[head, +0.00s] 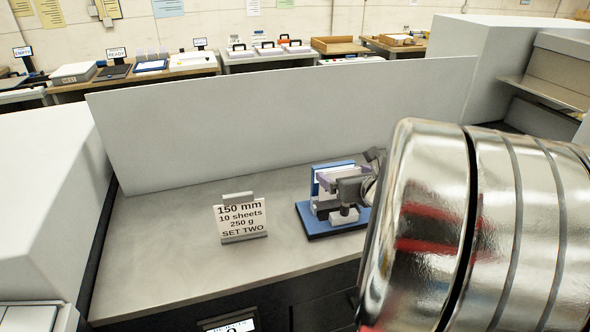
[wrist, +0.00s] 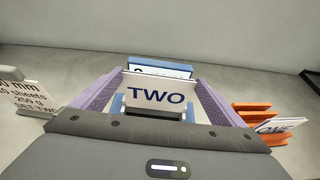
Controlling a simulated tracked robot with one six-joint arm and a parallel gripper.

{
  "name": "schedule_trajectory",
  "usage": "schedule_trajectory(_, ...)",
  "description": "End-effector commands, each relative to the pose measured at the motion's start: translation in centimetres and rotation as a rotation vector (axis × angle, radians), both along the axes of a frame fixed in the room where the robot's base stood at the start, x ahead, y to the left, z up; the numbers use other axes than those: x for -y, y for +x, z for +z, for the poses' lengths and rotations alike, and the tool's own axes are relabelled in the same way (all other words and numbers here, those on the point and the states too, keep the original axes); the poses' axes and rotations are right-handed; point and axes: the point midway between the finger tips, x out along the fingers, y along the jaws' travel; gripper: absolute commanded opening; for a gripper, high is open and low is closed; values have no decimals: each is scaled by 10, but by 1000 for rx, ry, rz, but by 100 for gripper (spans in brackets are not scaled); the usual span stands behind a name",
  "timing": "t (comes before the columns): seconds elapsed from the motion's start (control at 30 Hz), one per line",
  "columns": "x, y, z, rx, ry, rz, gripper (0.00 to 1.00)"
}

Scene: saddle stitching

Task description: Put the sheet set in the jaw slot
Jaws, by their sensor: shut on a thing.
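My gripper (wrist: 158,80) has its two purple fingers on either side of a white panel marked TWO, which looks like the sheet set (wrist: 155,94). It is shut on it. In the head view my gripper (head: 329,184) is over the blue fixture (head: 318,232), which has a flat base and an upright back plate. Blue parts of the fixture also show behind and below the panel in the wrist view. The fingers and wrist hide the slot, so I cannot tell how far the sheet set sits in it.
A sign (head: 240,217) reading 150 mm, 10 sheets, 250 g, SET TWO stands left of the fixture. An orange holder (wrist: 262,112) with a card marked ONE (wrist: 280,127) is at the right in the wrist view.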

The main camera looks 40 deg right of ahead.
Motion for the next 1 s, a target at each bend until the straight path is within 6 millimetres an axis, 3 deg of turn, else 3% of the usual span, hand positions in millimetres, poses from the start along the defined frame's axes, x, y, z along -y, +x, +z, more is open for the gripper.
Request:
schedule_trajectory(0.1,1,0,-11,0,1,0,57)
schedule_trajectory(0.47,1,0,-13,1,0,-1,57)
schedule_trajectory(0.8,1,0,-47,0,2,-2,57)
schedule_trajectory(1.0,1,0,-49,2,-1,-2,57)
